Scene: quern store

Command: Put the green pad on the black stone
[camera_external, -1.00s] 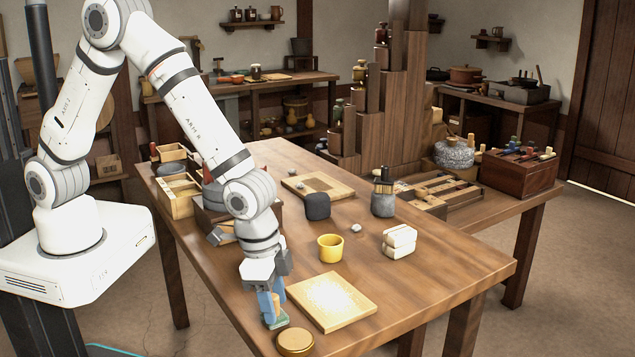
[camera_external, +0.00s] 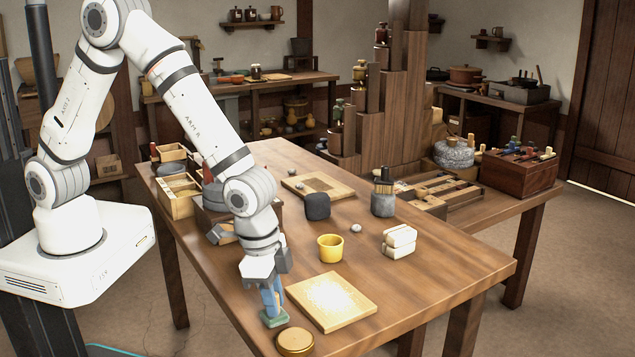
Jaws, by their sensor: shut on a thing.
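The green pad (camera_external: 275,320) is at the near edge of the table, left of a pale board. My gripper (camera_external: 271,304) points straight down over it, its blue fingers shut on the pad's upper part, which they mostly hide. The pad is at or very near the tabletop; I cannot tell whether it touches. The black stone (camera_external: 317,206), a dark rounded block, stands on the table farther back, behind the yellow cup. Its top is bare.
A pale board (camera_external: 330,302) lies right of the pad, and a round brass-coloured lid (camera_external: 295,342) lies in front. A yellow cup (camera_external: 330,247), a small pebble (camera_external: 356,228), white blocks (camera_external: 398,242) and a grey jar (camera_external: 383,204) stand around the stone. The right front tabletop is clear.

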